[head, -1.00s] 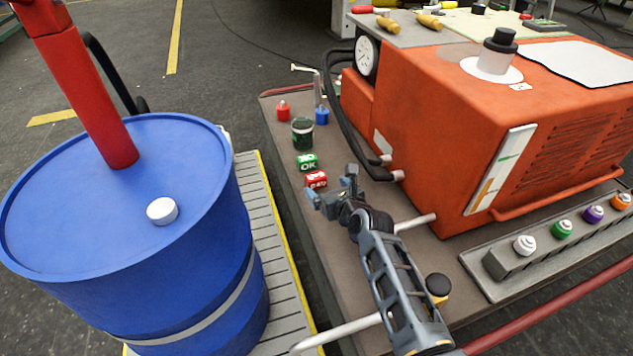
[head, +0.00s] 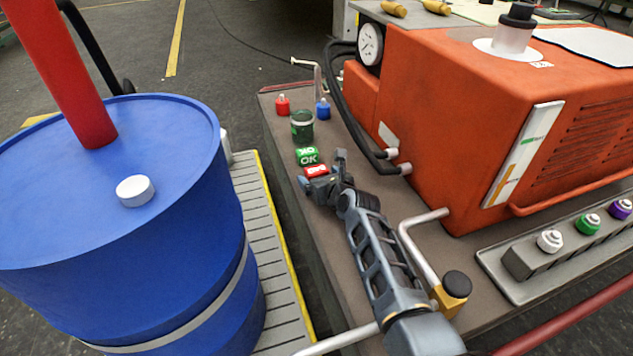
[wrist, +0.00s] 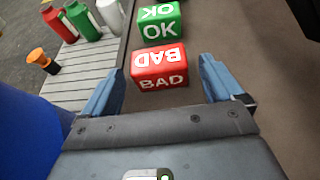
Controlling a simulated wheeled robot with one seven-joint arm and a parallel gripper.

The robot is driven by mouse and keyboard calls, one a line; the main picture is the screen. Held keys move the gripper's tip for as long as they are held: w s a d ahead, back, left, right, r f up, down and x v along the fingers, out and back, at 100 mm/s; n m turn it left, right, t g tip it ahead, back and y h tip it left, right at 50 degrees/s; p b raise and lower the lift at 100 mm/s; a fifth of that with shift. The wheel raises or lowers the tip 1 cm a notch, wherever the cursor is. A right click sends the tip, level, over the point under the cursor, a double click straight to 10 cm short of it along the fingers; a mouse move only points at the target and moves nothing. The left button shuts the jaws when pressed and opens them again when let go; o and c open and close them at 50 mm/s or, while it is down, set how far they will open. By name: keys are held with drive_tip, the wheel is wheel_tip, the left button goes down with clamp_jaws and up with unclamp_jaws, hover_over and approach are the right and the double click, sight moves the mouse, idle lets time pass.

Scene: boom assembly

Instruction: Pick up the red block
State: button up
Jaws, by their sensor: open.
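The red block (wrist: 159,67), marked BAD, rests on the brown bench top. In the head view the red block (head: 316,171) is partly hidden by my gripper (head: 322,178). In the wrist view my gripper (wrist: 158,88) is open, with one blue finger on each side and the red block between and just ahead of the fingertips. I see gaps on both sides of the block. The green OK block (wrist: 160,20) sits directly behind the red block, touching or nearly so.
A dark green can (head: 302,126) and small red (head: 283,106) and blue (head: 322,110) items stand farther back. The orange machine (head: 470,120) with black hoses is to the right. A blue barrel (head: 110,200) stands left, beside the slatted platform (head: 268,240).

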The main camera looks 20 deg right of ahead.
drive_tip(key=shift+w+f, duration=0.15)
drive_tip(key=shift+w, duration=0.2)
drive_tip(key=c, duration=1)
drive_tip(key=shift+c, duration=0.3)
